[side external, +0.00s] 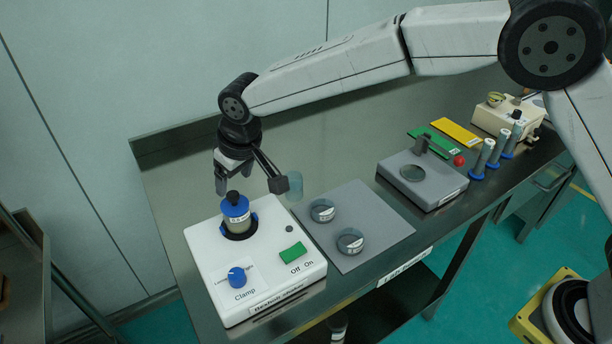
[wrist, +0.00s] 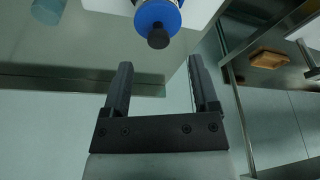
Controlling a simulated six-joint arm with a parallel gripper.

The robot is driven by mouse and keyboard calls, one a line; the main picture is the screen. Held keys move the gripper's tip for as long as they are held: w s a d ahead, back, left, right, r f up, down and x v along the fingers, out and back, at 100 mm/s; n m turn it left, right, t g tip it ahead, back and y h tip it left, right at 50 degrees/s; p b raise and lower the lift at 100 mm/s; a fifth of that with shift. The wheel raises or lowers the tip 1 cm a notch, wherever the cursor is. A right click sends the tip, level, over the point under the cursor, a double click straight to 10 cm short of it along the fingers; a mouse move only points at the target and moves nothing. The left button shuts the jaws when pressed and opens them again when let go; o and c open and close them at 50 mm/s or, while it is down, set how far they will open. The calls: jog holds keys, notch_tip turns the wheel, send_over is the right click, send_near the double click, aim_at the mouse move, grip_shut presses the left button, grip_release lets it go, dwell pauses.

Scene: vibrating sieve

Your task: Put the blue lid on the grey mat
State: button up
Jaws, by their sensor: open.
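The blue lid (side external: 235,207) with a black knob on top sits on the sieve stack, which stands in the round seat of the white sieve shaker (side external: 210,262). In the wrist view the blue lid (wrist: 157,14) and its black knob show at the top, beyond the fingertips. My gripper (side external: 250,187) is open and empty, just above the lid in the side view; its two fingers also show in the wrist view (wrist: 160,75). The grey mat (side external: 372,222) lies right of the shaker and bears two round dishes (side external: 322,211) (side external: 350,241).
A clear bluish beaker (side external: 294,187) stands behind the mat. A grey scale (side external: 424,184) is right of it. The mat's back right part is bare.

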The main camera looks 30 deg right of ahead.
aim_at(232, 194)
jog(key=shift+w+f, duration=0.1)
jog(key=shift+f, duration=0.2)
jog(key=shift+f, duration=0.1)
jog(key=shift+x, duration=2.5)
grip_shut()
